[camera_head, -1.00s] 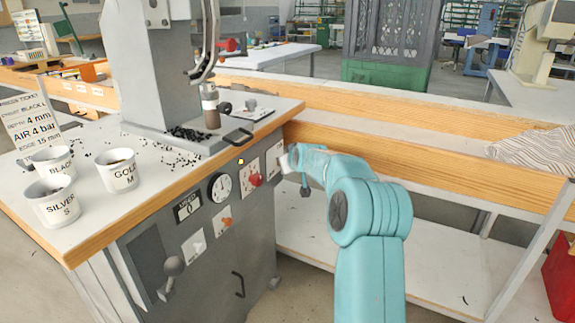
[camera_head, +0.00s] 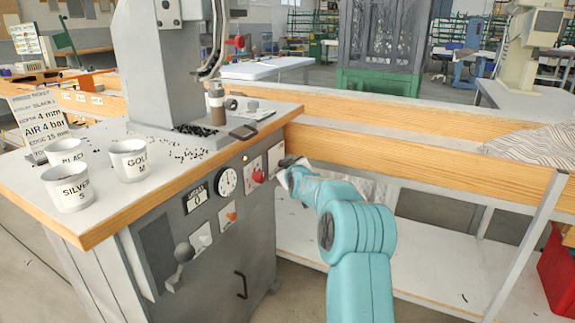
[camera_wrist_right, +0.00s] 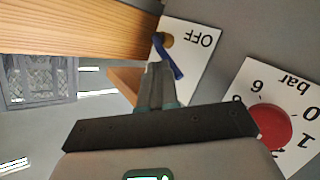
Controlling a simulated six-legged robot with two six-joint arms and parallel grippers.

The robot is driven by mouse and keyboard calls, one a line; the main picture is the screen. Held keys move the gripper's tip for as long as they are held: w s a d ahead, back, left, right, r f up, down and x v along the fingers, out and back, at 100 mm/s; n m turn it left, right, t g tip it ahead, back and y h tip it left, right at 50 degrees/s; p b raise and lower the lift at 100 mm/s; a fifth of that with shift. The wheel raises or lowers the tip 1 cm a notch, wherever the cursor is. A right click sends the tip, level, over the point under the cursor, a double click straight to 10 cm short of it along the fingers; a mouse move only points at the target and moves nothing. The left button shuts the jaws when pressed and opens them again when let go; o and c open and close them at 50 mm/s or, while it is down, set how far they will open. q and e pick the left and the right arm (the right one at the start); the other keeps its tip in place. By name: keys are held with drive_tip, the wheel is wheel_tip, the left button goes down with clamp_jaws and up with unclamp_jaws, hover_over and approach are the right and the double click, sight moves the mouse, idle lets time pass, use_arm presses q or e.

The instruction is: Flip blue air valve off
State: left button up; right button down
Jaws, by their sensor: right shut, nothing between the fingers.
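The blue air valve lever (camera_wrist_right: 170,60) shows in the right wrist view, on a white plate (camera_wrist_right: 200,52) marked OFF, which appears upside down there. The lever slants from a brass pivot (camera_wrist_right: 166,40) down past my fingertips. My right gripper (camera_wrist_right: 158,68) is shut and empty, its tips beside the lever; I cannot tell whether they touch it. In the head view my right gripper (camera_head: 286,166) is at the press cabinet's right front edge, by the white plate (camera_head: 276,155). The lever is not clear there. My left gripper is out of view.
A red regulator knob (camera_wrist_right: 273,127) sits close to the valve plate. The press cabinet (camera_head: 220,260) also carries a gauge (camera_head: 226,180) and an orange switch (camera_head: 231,216). A wooden-edged bench (camera_head: 440,160) runs close to the right of my wrist.

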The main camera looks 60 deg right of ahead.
drive_tip(key=f+p+v, duration=0.1)
drive_tip(key=v, duration=1.5)
drive_tip(key=shift+s+a+p, duration=0.15)
drive_tip(key=shift+a+p, duration=0.15)
drive_tip(key=shift+p, duration=0.1)
